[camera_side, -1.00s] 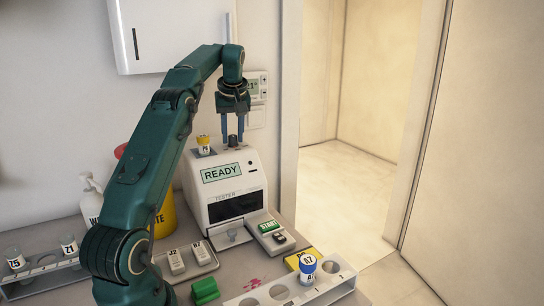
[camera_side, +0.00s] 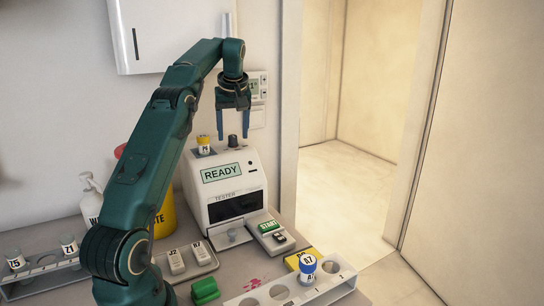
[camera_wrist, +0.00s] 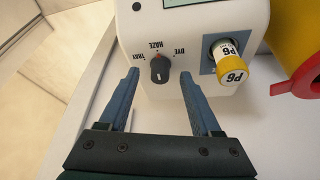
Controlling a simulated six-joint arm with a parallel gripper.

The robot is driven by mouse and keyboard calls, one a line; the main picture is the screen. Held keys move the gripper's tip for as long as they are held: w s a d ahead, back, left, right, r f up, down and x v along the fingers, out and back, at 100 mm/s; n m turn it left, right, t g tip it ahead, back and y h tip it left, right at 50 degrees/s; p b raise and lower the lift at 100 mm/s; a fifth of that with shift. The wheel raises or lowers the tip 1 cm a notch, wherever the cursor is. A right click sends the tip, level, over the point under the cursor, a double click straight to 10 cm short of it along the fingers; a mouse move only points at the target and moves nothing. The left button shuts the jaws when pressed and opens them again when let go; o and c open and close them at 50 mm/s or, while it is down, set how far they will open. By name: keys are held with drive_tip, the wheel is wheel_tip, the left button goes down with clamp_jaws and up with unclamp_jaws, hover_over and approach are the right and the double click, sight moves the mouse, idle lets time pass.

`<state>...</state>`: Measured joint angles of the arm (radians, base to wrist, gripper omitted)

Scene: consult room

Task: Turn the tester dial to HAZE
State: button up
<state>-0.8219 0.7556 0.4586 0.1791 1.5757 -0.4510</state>
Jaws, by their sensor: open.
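The white tester (camera_side: 236,190) stands on the counter, its screen reading READY. Its black dial (camera_wrist: 160,70) shows in the wrist view on the tester's top, with labels around it, including HAZE and DYE. The dial's orange-red mark points toward the HAZE label (camera_wrist: 160,46). The dial also shows as a dark knob (camera_side: 233,142) in the side view. My gripper (camera_side: 233,136) is open just above the dial, pointing down. In the wrist view its two blue fingers (camera_wrist: 160,75) lie either side of the dial, apart from it, with nothing between them held.
A yellow-capped vial (camera_wrist: 230,65) marked P6 stands in the tester's top beside the dial. A yellow bin with a red lid (camera_wrist: 302,75) is close by. A green START button (camera_side: 268,227), vial racks (camera_side: 290,292) and a tray (camera_side: 186,262) are lower down.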

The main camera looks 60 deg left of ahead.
drive_tip(key=s+d, duration=0.2)
drive_tip(key=d, duration=0.7)
drive_tip(key=s+d, duration=0.3)
drive_tip(key=d, duration=0.7)
drive_tip(key=shift+s, duration=0.1)
